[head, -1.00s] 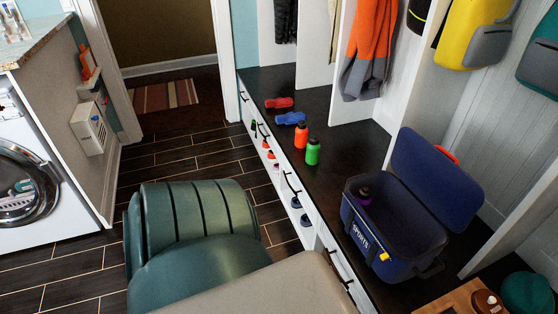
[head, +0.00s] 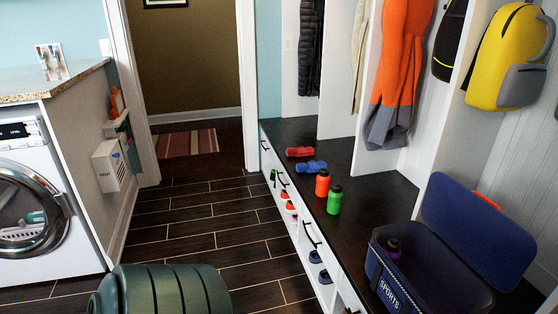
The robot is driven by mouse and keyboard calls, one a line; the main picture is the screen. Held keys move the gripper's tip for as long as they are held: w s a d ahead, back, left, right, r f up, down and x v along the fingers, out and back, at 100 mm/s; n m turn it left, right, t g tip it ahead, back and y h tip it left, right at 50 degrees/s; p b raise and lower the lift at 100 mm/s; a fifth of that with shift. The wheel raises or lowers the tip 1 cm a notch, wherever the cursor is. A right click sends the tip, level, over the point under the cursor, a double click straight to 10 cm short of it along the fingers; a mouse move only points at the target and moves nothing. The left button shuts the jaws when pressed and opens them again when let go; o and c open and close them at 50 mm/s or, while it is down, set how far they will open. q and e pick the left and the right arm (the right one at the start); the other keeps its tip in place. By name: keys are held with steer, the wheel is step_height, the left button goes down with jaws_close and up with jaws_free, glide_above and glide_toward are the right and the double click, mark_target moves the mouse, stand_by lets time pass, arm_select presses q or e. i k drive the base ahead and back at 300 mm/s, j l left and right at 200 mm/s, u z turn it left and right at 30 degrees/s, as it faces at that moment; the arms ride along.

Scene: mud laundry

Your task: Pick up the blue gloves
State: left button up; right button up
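A small blue item (head: 310,167), which I take to be the blue gloves, lies on the dark bench top (head: 345,155). It lies just in front of a similar red item (head: 300,152) and behind an orange bottle (head: 322,184). It is too small to make out its fingers or folds. Neither of my grippers shows in the head view, so nothing is seen touching the blue item.
A green bottle (head: 334,200) stands beside the orange one. An open blue cooler (head: 385,272) sits nearer on the bench. Coats and a yellow backpack (head: 508,55) hang above. A washing machine (head: 40,200) stands left. The wood floor (head: 200,220) between is clear.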

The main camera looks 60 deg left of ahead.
mark_target(312, 166)
steer(key=j+u, duration=0.2)
steer(key=u, duration=0.2)
steer(key=i+j+u, duration=0.1)
steer(key=u, duration=0.3)
steer(key=i+j+u, duration=0.1)
steer(key=u, duration=0.3)
steer(key=i+j+u, duration=0.1)
steer(key=u, duration=0.3)
steer(key=j, duration=0.1)
